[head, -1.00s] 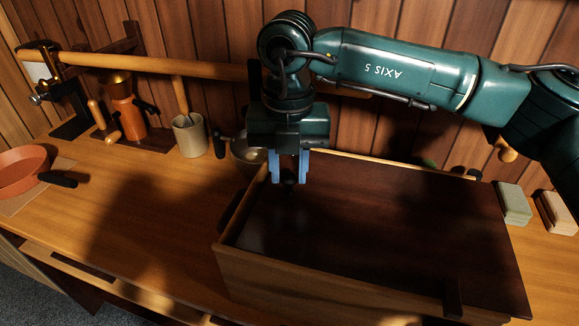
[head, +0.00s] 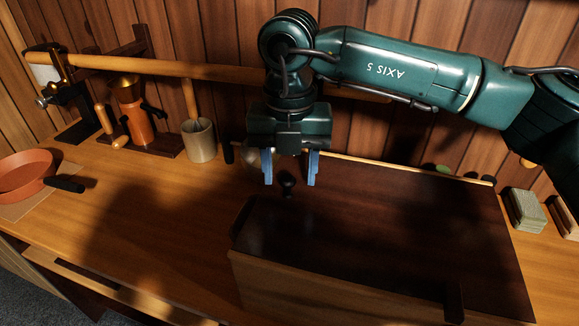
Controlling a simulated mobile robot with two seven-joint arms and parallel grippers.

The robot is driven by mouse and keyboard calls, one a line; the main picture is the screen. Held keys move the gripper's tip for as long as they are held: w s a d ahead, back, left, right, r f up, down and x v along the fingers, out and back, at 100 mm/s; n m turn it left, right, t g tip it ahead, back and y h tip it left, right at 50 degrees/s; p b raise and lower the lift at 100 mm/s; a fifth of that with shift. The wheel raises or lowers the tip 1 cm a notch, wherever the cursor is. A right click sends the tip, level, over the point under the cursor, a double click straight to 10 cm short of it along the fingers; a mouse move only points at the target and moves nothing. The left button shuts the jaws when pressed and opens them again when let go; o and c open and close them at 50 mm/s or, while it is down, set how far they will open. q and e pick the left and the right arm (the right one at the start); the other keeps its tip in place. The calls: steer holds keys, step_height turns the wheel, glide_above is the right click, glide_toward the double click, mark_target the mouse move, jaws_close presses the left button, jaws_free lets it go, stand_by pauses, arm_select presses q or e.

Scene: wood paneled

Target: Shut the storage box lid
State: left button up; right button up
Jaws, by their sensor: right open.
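The storage box (head: 330,295) is a wooden box on the bench at centre right. Its dark brown lid (head: 380,235) lies across the top and reaches the box's left edge, where no opening shows. A strip of pale back rim (head: 400,168) shows behind the lid. A small black knob (head: 287,184) stands on the lid near its back left corner. My right gripper (head: 290,183) is open, with its blue fingers pointing down on either side of the knob's position. I cannot tell whether they touch it; nothing appears gripped. My left gripper is not in view.
Left of the box, an orange pan (head: 25,175), an orange grinder (head: 133,112) and a beige cup (head: 199,140) stand on the bench. Green-grey blocks (head: 526,210) sit at the right. A wood-panelled wall closes the back.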

step_height(320, 180, up, 13)
steer(key=b, duration=0.1)
steer(key=shift+b, duration=0.3)
steer(key=shift+s, duration=0.1)
